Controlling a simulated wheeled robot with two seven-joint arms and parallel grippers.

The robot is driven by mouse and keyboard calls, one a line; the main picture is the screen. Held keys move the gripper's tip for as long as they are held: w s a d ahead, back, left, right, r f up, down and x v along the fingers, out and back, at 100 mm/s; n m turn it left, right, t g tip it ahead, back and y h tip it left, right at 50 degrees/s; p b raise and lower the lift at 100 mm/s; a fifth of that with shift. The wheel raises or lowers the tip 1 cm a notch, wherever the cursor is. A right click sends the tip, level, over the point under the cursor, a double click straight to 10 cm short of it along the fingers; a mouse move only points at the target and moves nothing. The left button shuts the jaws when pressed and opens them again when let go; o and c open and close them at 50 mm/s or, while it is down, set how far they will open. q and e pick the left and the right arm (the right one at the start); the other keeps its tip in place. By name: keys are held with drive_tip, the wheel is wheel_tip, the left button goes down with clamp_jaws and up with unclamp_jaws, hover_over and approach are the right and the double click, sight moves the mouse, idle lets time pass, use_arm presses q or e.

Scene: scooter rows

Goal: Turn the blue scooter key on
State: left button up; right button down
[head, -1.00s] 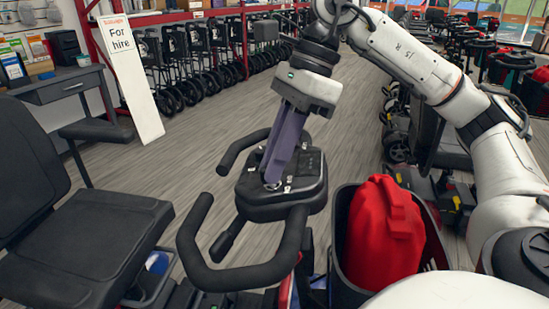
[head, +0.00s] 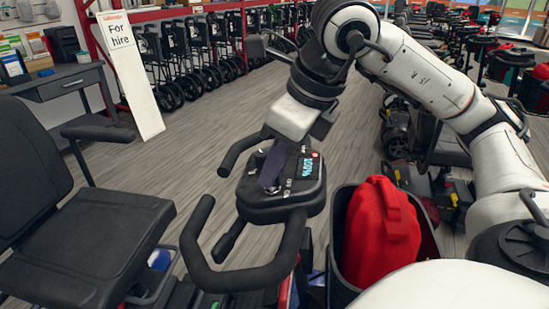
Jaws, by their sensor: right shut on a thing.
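The blue scooter stands in front of me, with its black control console (head: 258,203) between looped black handlebars (head: 250,278). A lit blue display (head: 308,167) shows at the console's right side. My right gripper (head: 268,182) comes down onto the console from above, tilted, with its fingers at the key spot. It is shut on the key, which the fingers hide. My left gripper is out of the picture.
A black basket (head: 338,262) holding a red bag (head: 380,236) stands right of the handlebars. The black seat (head: 85,245) is at the left. A "For hire" sign (head: 130,75), folded wheelchairs and parked scooters stand behind. The grey floor between is clear.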

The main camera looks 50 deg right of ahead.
drive_tip(key=shift+a+r+m+h+p, duration=0.1)
drive_tip(key=shift+m+h+p, duration=0.45)
drive_tip(key=shift+m, duration=0.55)
drive_tip(key=c, duration=1.8)
unclamp_jaws()
drive_tip(key=shift+o, duration=0.2)
drive_tip(key=p+v, duration=0.5)
drive_tip(key=v, duration=0.5)
drive_tip(key=shift+s, duration=0.2)
drive_tip(key=shift+a, duration=0.1)
